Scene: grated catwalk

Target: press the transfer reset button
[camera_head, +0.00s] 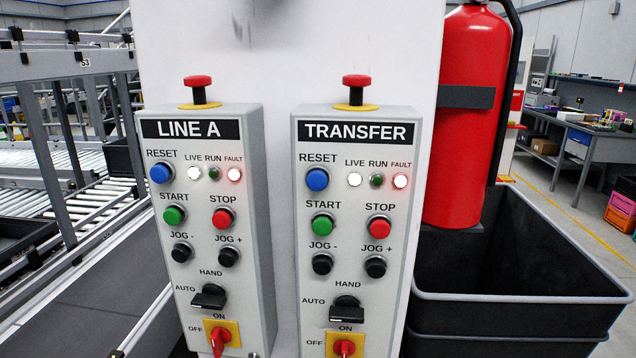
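The TRANSFER control box (391,273) is the right one of two grey boxes on a white post. Its blue RESET button (317,180) sits at the upper left of its face, under the RESET label. Beside it are the LIVE lamp (354,180), lit white, a dark green RUN lamp (377,181) and the FAULT lamp (400,181), lit with a reddish glow. Below are a green START button (322,224) and a red STOP button (379,227). Neither of my grippers shows in the head view.
The similar LINE A box (247,280) stands left, with its own blue RESET button (160,173). Red mushroom buttons (356,88) top both boxes. A fire extinguisher (470,140) and black bin (520,297) stand right. A roller conveyor (80,165) is left.

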